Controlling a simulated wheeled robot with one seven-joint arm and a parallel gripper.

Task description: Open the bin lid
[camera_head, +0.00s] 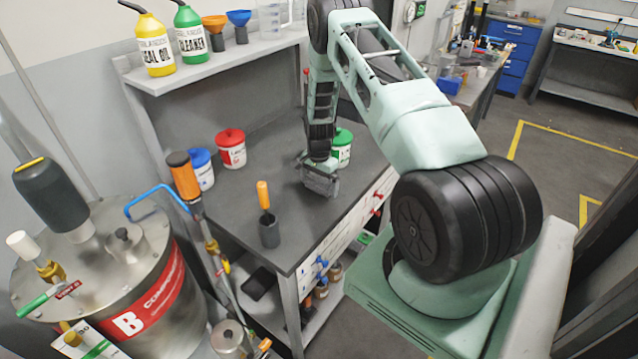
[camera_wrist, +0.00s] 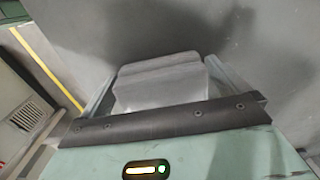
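Three small white bins with coloured lids stand on the dark tabletop in the head view: a red-lidded bin (camera_head: 231,150), a blue-lidded bin (camera_head: 201,170) and a green-lidded bin (camera_head: 342,150). All the lids look closed. My gripper (camera_head: 320,184) points down over the table, just in front and left of the green-lidded bin, and partly hides it. In the wrist view my gripper (camera_wrist: 160,82) shows as a grey block over a plain grey surface. No bin shows there, and nothing held is visible. Whether the fingers are apart is unclear.
A shelf with a yellow bottle (camera_head: 154,45) and a green bottle (camera_head: 190,35) is above. A metal tank (camera_head: 110,275) stands left.

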